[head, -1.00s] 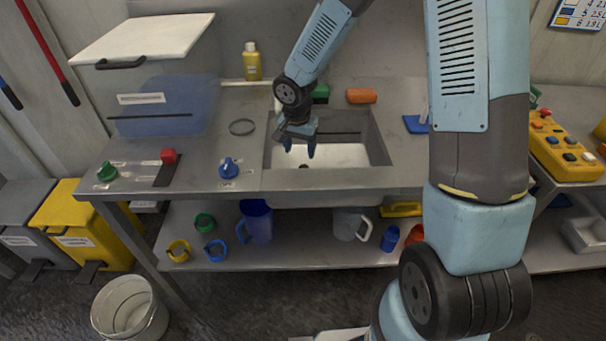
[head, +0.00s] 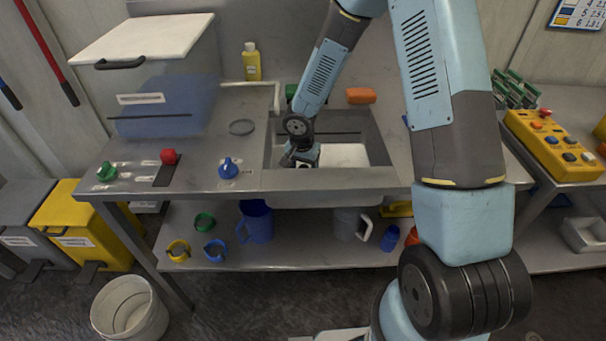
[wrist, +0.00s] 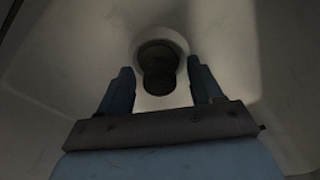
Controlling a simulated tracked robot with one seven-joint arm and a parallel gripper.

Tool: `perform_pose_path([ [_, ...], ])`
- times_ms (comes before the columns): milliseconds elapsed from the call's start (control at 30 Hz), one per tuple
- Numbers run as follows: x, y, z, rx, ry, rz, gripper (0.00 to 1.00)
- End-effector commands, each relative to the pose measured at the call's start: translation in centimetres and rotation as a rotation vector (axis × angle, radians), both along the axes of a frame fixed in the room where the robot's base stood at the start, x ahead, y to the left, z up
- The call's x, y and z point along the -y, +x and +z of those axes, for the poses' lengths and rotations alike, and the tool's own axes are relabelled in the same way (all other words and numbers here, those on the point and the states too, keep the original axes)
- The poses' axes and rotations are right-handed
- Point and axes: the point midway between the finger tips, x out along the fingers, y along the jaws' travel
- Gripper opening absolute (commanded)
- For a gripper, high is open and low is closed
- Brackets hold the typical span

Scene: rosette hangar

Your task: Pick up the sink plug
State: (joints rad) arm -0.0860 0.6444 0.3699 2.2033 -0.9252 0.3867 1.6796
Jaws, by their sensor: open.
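My gripper (head: 302,157) is lowered into the left part of the metal sink (head: 375,150). In the wrist view my gripper (wrist: 160,80) is open, with one blue finger on each side. Between and just beyond the fingertips is a dark round shape, which looks like the sink plug (wrist: 158,82). It overlaps the dark round drain (wrist: 158,52), which has a pale ring around it. The picture is dim, and I cannot tell whether the fingers touch the plug. In the head view my gripper and the sink's front wall hide the plug.
The sink's front rim (head: 330,180) and side walls surround my gripper. A blue knob (head: 228,168) and a dark ring (head: 242,127) are on the counter to the left.

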Motion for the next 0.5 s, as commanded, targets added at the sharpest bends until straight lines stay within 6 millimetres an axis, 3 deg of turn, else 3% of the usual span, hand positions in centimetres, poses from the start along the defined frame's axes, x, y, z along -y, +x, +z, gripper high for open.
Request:
perform_pose_path([
  [233,-0.03,0.01,-0.15,0.000,0.000,0.001,0.65],
  [500,-0.05,-0.01,-0.13,0.000,0.000,0.001,0.40],
])
